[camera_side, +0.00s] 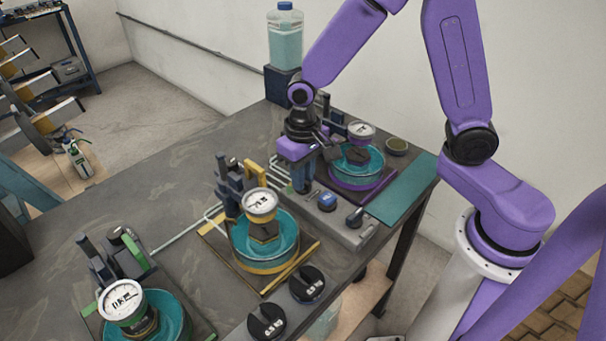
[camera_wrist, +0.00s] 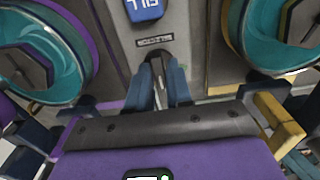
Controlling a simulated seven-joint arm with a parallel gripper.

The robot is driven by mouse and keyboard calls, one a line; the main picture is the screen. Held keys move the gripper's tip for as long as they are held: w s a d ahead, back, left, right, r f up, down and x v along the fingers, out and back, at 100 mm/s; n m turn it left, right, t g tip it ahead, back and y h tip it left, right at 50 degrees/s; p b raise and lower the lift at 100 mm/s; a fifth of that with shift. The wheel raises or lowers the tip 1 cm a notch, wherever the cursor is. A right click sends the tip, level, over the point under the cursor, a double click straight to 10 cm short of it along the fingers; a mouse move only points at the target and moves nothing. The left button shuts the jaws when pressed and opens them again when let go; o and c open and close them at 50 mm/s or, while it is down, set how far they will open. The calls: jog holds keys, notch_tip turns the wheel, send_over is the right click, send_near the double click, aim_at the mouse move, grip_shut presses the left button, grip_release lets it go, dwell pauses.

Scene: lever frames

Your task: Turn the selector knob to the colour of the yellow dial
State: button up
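The yellow-trimmed station (camera_side: 272,284) stands mid-table, with a white-faced dial (camera_side: 260,201) above a teal bowl (camera_side: 285,247). A grey panel (camera_side: 345,235) lies between it and the purple-trimmed station. The panel carries a blue display (camera_side: 327,201) and a black knob (camera_side: 355,217) at its right end. My gripper (camera_side: 301,186) points down at the panel's left end. In the wrist view the fingers (camera_wrist: 159,92) stand close around a narrow dark piece below a small label plate. I cannot tell whether this piece is the selector knob or whether the fingers touch it.
The purple-trimmed station (camera_side: 375,190) is close behind my gripper. The green-trimmed station (camera_side: 92,309) is front left. Two black round knobs (camera_side: 307,284) (camera_side: 267,321) sit near the front edge. A teal plate (camera_side: 402,192) covers the right corner. The table's left part is mostly clear.

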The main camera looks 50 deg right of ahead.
jog(key=shift+o, duration=0.9)
notch_tip(320, 180, up, 17)
jog(key=shift+r, duration=0.2)
jog(key=shift+s, duration=0.1)
jog(key=s+d+f+n, duration=0.2)
jog(key=s+n, duration=0.2)
jog(key=s, duration=0.3)
jog(key=s+d+f+n, duration=0.2)
jog(key=s+f+n, duration=0.1)
jog(key=s, duration=0.4)
jog(key=s+d+f+n, duration=0.2)
jog(key=s+f+n, duration=0.1)
jog(key=s+n, duration=0.2)
jog(key=shift+s+n, duration=0.3)
jog(key=shift+s, duration=0.85)
